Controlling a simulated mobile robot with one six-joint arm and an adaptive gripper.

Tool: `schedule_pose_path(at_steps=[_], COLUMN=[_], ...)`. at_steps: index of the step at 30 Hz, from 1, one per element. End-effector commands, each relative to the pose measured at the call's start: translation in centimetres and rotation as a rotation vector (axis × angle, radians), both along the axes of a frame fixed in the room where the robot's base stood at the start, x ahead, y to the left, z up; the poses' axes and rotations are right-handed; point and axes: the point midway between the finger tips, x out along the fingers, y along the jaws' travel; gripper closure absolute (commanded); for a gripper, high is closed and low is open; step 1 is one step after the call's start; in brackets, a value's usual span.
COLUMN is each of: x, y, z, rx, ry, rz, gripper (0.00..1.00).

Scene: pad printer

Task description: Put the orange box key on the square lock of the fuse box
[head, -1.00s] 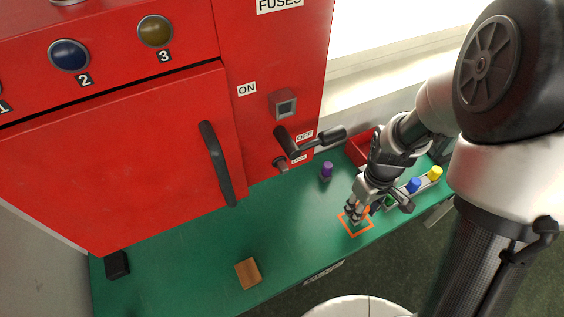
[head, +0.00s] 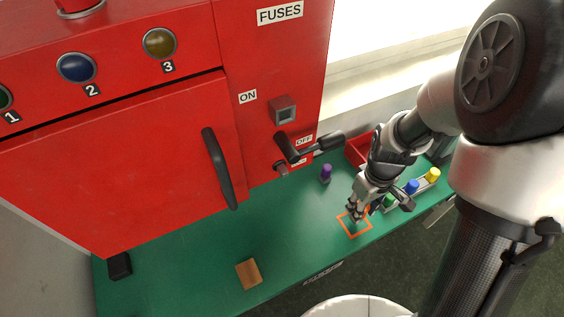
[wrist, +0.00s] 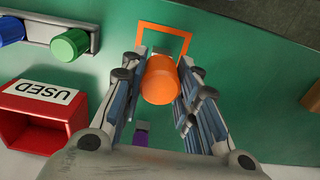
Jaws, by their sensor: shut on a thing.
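The orange box key (wrist: 160,82), a round orange piece, is between the two fingers of my gripper (wrist: 163,64) in the wrist view. My gripper is shut on it. In the head view my gripper (head: 356,212) is low over the green table, at the orange square outline (head: 347,231), and mostly hides the key. The red fuse box (head: 298,50) bears a FUSES label. Whether the key touches the table I cannot tell.
A purple peg (head: 326,173) stands between my gripper and the fuse box. The red USED bin (wrist: 38,118) and a rack with green, blue (head: 412,187) and yellow pegs are nearby. A wooden block (head: 248,273) lies left.

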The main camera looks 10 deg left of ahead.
Motion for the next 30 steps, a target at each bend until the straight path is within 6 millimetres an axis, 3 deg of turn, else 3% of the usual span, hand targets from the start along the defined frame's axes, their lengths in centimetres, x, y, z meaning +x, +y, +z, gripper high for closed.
schedule_pose_path(at_steps=[15,26,30], x=[0.0,0.1,1.1], y=[0.0,0.0,0.0], z=[3.3,3.4,4.0], rx=[0.001,0.0,0.0], ry=[-0.001,0.0,-0.004], rz=[0.0,-0.007,-0.129], gripper=[1.0,1.0,1.0])
